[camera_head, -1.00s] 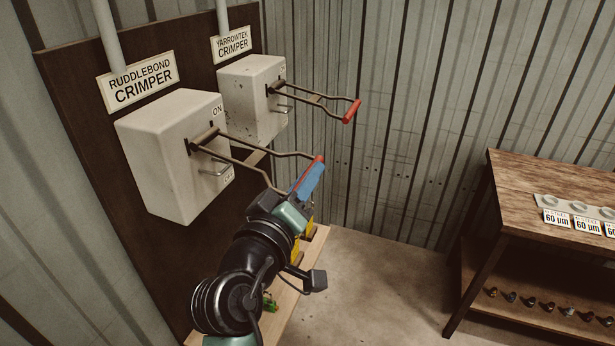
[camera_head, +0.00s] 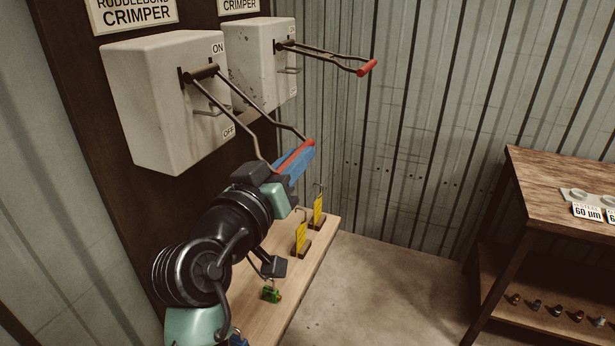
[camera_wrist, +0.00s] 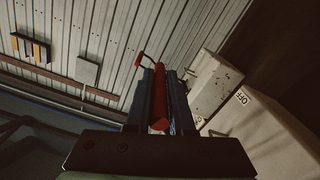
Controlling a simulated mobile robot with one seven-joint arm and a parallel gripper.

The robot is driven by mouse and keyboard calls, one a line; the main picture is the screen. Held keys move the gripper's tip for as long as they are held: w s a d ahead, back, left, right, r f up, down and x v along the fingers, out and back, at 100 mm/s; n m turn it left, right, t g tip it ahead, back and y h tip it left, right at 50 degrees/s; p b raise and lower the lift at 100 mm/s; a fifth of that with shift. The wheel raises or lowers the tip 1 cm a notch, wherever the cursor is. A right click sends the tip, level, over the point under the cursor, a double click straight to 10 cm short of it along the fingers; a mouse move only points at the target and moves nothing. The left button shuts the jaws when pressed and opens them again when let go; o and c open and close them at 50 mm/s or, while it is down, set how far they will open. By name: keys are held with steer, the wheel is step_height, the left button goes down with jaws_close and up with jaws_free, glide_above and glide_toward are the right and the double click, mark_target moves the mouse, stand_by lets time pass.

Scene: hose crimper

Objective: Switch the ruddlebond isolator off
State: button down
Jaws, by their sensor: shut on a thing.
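The ruddlebond isolator (camera_head: 158,100) is the nearer pale box on the dark board, under the RUDDLEBOND CRIMPER sign (camera_head: 132,10). Its ON and OFF labels are on the right side face. Its two-rod lever (camera_head: 250,100) slopes down and outward to a red grip bar (camera_head: 294,156). My gripper (camera_head: 297,163), with blue fingers, is shut on that red grip. In the wrist view the red grip (camera_wrist: 160,95) lies between the two fingers. The box also shows at the right of the wrist view, with the OFF label (camera_wrist: 241,97).
The yarrowtek isolator (camera_head: 258,65) is the farther box, its red-gripped lever (camera_head: 367,67) pointing outward. Below, a wooden shelf (camera_head: 318,262) holds yellow tags (camera_head: 302,236) and a green padlock-like item (camera_head: 271,294). A wooden table (camera_head: 570,195) stands right; bare floor lies between.

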steer(key=w+a+f+m+b, duration=0.2)
steer(key=a+f+m+b, duration=0.1)
steer(key=a+b, duration=0.4)
steer(key=w+a+f+m+b, duration=0.3)
steer(key=a+m+b, duration=0.3)
steer(key=b, duration=0.4)
steer(key=shift+w+a+f, duration=0.35)
steer(key=shift+a+f, duration=0.15)
steer(key=shift+r, duration=0.1)
steer(key=c, duration=0.8)
jaws_free()
steer(key=shift+w+a, duration=0.1)
steer(key=shift+a, duration=0.05)
steer(key=shift+f, duration=0.25)
